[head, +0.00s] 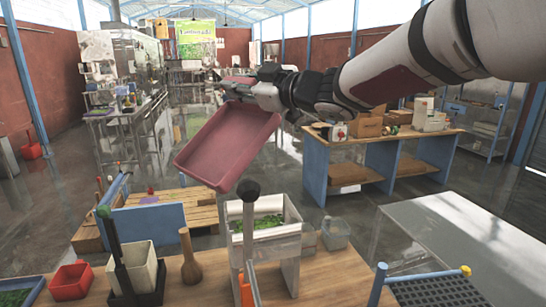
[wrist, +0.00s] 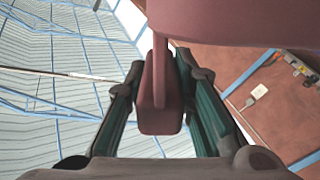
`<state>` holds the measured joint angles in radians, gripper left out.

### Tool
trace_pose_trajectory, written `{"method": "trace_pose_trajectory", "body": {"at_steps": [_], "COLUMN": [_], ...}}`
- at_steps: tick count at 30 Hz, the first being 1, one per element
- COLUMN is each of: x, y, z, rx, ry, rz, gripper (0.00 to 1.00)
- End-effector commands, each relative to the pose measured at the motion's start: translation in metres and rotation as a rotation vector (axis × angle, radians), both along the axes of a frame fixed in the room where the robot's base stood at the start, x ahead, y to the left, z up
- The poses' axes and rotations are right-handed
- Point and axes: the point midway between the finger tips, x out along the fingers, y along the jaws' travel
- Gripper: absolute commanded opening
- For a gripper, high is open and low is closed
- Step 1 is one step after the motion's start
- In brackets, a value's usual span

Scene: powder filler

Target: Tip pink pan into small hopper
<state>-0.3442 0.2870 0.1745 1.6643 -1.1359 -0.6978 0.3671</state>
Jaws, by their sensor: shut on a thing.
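The pink pan (head: 226,145) hangs in the air in the head view, tilted with its open face toward me and its lower edge down. No powder shows inside it. My gripper (head: 262,90) is at the pan's upper right edge. In the wrist view, my gripper (wrist: 160,100) is shut on the pan's handle (wrist: 160,112), and part of the pan body (wrist: 235,22) shows above. The small hopper looks to be the pale box (head: 298,240) on the bench with green bits inside, below and slightly right of the pan. A dark-knobbed stick stands in front of it.
The wooden bench (head: 210,285) holds a small red bin (head: 71,281), a white pot (head: 130,265) with tools, a wooden pestle (head: 190,258) and a clear tub (head: 335,233). A black grid tray (head: 437,290) lies at the right. A blue-sided worktable (head: 385,160) stands behind.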

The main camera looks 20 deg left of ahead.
Motion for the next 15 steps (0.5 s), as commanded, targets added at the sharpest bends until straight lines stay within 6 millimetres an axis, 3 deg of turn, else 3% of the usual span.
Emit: {"method": "trace_pose_trajectory", "body": {"at_steps": [15], "x": [0.0], "y": [-0.001], "z": [0.018], "rx": [0.232], "ry": [0.499], "rz": [-0.001], "gripper": [0.0]}}
